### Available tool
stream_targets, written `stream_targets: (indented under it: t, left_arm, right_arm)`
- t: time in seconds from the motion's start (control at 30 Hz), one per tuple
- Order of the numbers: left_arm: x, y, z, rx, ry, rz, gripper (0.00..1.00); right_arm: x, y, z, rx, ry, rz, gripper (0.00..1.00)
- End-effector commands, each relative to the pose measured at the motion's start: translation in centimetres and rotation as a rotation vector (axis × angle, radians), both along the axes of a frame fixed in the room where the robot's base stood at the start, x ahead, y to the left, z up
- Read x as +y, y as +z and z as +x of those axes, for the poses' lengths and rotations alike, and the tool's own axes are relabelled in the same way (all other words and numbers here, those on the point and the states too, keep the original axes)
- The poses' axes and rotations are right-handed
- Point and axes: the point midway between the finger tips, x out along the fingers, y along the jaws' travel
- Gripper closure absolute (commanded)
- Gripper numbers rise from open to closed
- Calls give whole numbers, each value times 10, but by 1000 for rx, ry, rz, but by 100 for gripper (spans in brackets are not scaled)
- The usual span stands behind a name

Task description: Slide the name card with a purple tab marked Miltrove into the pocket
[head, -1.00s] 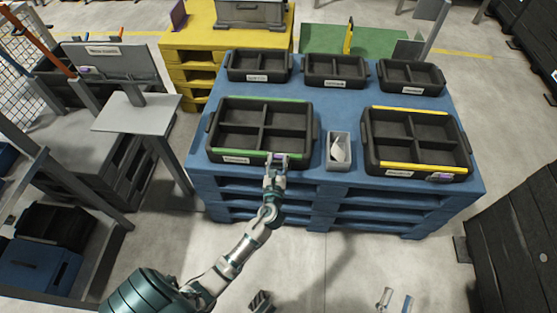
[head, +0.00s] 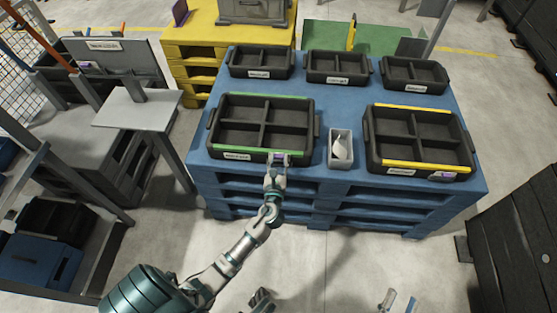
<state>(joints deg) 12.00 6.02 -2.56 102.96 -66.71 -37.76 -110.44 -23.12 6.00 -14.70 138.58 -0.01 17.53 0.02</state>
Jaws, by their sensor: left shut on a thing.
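My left gripper (head: 277,161) is at the front wall of the green-edged black tray (head: 225,150), right of that tray's white label (head: 237,156). It is shut on a small name card with a purple tab (head: 280,157); its lettering is too small to read. Most of the card and any pocket behind it are hidden by the fingers, so I cannot tell whether the card is inside a pocket. My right gripper (head: 399,301) is low at the bottom edge, with two fingertips showing apart.
The yellow-edged tray (head: 372,150) has a white label and a purple-marked card (head: 442,176) on its front. A small grey bin (head: 340,162) with something white inside stands between the trays. Smaller black trays (head: 340,68) line the back of the blue pallet stack (head: 335,190).

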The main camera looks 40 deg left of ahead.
Motion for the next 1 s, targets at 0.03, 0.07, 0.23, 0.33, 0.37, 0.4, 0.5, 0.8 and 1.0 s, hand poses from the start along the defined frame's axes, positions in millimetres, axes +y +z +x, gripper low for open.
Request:
stream_targets:
  t: [0.03,0.07,0.23,0.33,0.37,0.4,0.5,0.8,1.0]
  left_arm:
    - [0,0,0,0,0,0,83]
    - [0,-1,0,0,0,0,83]
    - [0,-8,0,1,0,-1,83]
    - [0,-9,0,1,0,1,83]
    - [0,-9,0,0,0,0,83]
    - [0,-9,0,-1,0,1,83]
    - [0,-8,0,-1,0,1,83]
    - [0,-12,0,0,0,0,83]
    - [0,-15,0,1,0,-1,83]
  right_arm:
    - [0,0,0,1,0,0,60]
    - [0,-1,0,1,0,0,60]
    - [0,-4,0,4,-1,-1,60]
    - [0,-4,0,5,-1,-1,60]
    - [0,-4,0,5,-1,-1,60]
    - [0,-4,0,4,-1,-1,60]
    - [0,-4,0,4,-1,-1,60]
    - [0,-5,0,6,0,0,60]
    - [0,-7,0,8,0,1,60]
